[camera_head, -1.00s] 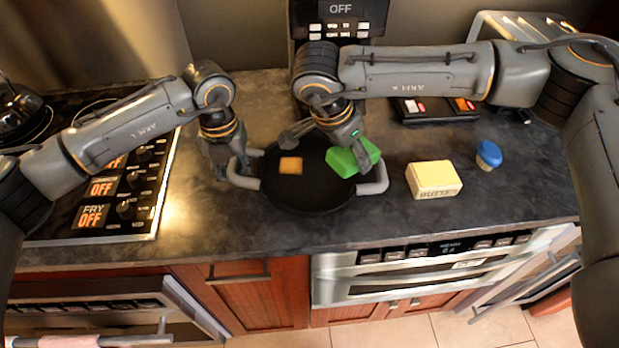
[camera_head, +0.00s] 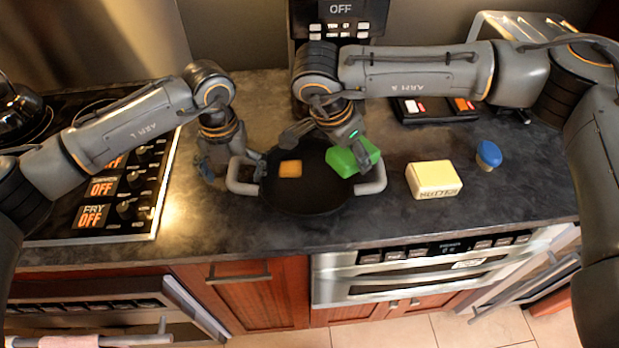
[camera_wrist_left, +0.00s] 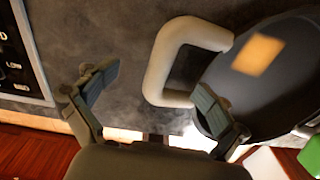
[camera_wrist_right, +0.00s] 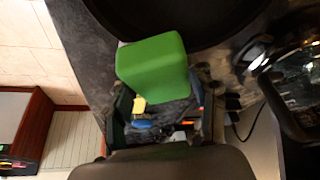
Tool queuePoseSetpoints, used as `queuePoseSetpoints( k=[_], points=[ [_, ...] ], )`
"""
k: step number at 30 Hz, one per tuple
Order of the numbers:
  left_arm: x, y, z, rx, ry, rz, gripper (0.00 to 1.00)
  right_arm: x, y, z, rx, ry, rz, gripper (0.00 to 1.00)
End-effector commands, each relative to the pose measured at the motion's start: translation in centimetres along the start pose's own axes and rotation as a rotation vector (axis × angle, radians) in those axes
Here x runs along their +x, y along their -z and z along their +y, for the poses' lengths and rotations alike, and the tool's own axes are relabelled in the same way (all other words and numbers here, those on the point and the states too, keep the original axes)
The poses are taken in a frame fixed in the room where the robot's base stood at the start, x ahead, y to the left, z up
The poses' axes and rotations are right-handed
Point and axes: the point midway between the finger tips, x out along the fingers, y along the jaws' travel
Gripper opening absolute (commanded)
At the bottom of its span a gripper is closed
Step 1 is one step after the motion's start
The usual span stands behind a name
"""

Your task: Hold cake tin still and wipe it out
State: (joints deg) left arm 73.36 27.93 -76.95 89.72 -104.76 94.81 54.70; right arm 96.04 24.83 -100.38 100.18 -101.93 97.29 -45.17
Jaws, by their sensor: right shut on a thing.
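The cake tin (camera_head: 300,203) is a round dark pan with pale grey side handles on the counter. A yellow-orange patch (camera_head: 290,169) lies inside it, left of centre. My left gripper (camera_head: 232,168) is open at the left handle (camera_head: 238,188). In the left wrist view its fingers (camera_wrist_left: 155,108) are spread wide, with the handle (camera_wrist_left: 160,60) near the right finger and nothing gripped. My right gripper (camera_head: 335,147) is shut on a green sponge (camera_head: 342,163) over the tin's right side. The sponge (camera_wrist_right: 150,75) also fills the middle of the right wrist view; its underside contact is unclear.
A yellow butter block (camera_head: 433,180) and a blue-topped container (camera_head: 489,155) stand right of the tin. The stove controls (camera_head: 120,190) are at left, and a machine reading OFF (camera_head: 340,15) stands behind. The counter in front of the tin is clear.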

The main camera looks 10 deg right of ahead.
Motion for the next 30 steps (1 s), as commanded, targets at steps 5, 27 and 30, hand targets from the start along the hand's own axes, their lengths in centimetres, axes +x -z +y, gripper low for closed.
queuePoseSetpoints(
  k=[5, 27, 30],
  points=[
    [0.1, 0.0, 0.0, 0.000, 0.000, 0.001, 0.93, 0.0, 0.0, 0.0, 0.000, 0.000, 0.000, 0.00],
    [-2.5, 0.0, 0.0, 0.000, 0.000, 0.000, 0.93, -1.1, 0.5, 0.0, 0.000, 0.000, 0.000, 0.00],
    [-2.9, 0.0, 0.0, 0.000, 0.000, 0.000, 0.93, -1.3, 0.6, 0.0, 0.000, 0.000, 0.000, 0.00]
  ],
)
